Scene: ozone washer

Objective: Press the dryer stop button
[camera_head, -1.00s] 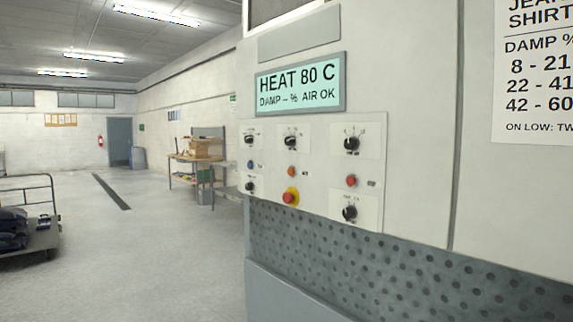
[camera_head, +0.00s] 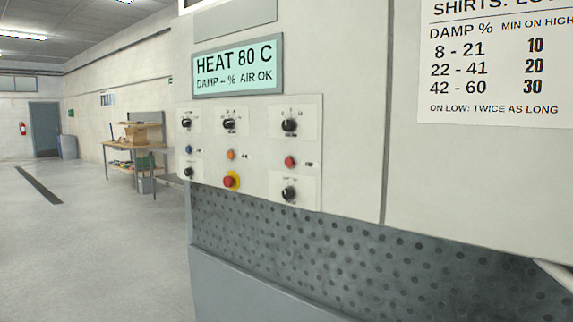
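The dryer front fills the middle and right of the head view. Its control panel (camera_head: 262,136) carries several black knobs and small coloured buttons. A red button on a yellow ring (camera_head: 230,181) sits low on the panel. A plain red button (camera_head: 290,161) is at the right, with a small label beside it that I cannot read. An orange button (camera_head: 230,155) and a blue button (camera_head: 189,150) are further left. The display (camera_head: 238,67) above reads "HEAT 80 C, DAMP -- %, AIR OK". Neither gripper shows.
A perforated grey panel (camera_head: 350,250) lies below the controls. A printed damp chart (camera_head: 497,62) hangs at the upper right. A pale bar shows at the lower right edge. A workbench (camera_head: 135,150) stands behind at the left, with open floor (camera_head: 90,240) before it.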

